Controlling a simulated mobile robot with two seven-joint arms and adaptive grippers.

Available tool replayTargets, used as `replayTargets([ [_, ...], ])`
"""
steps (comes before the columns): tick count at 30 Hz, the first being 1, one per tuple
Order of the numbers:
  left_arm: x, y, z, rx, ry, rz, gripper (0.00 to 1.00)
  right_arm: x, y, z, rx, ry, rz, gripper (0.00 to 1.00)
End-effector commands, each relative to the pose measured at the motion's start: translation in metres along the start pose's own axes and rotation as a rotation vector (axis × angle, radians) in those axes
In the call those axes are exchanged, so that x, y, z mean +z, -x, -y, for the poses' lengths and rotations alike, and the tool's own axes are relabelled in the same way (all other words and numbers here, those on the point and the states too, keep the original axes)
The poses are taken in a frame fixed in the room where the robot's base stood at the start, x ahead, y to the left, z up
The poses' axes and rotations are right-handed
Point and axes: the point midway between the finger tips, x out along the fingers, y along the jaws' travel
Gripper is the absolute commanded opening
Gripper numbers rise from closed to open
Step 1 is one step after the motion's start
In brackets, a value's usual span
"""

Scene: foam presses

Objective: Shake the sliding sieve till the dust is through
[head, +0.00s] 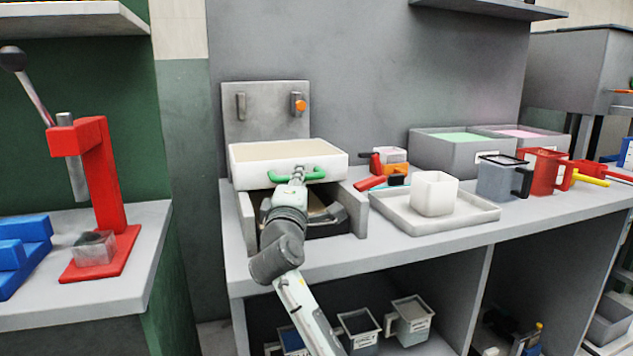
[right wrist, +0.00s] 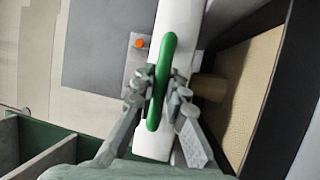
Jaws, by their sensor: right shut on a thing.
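The sliding sieve looks to be the white, open-topped box (head: 250,165) with a cream inside and a green handle (head: 318,174) on its front. It sits on top of a grey open-fronted housing (head: 355,200). My right gripper (head: 297,174) is at the front of the sieve, shut on the green handle. In the right wrist view the fingers (right wrist: 160,88) lie on both sides of the handle (right wrist: 162,80), with the white front wall (right wrist: 178,25) behind it. I cannot make out any dust in the sieve. My left gripper is not in view.
A grey panel (head: 265,122) with an orange knob (head: 298,103) stands behind the sieve. To the right are a tray (head: 465,218) with a white cup (head: 435,193), a red clamp-like tool (head: 370,183), grey bins (head: 450,155) and mugs (head: 497,178). A red press (head: 105,180) stands left, across a gap.

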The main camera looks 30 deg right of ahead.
Motion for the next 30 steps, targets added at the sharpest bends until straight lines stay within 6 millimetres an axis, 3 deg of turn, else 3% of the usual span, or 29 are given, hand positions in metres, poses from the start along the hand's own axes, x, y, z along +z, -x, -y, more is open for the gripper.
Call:
replayTargets([
  [4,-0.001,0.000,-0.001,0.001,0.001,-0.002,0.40,-0.005,-0.021,0.005,-0.003,0.002,0.007,0.00],
  [14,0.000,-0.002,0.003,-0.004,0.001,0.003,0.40,-0.008,-0.025,0.006,-0.003,0.001,0.003,0.00],
  [15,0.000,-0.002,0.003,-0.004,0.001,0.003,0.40,-0.008,-0.025,0.006,-0.003,0.001,0.002,0.13],
  [20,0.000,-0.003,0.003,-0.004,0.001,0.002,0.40,-0.008,-0.024,0.005,-0.002,0.000,0.002,0.32],
  [30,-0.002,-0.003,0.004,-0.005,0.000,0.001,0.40,-0.008,-0.022,0.005,-0.001,0.000,0.001,0.34],
])
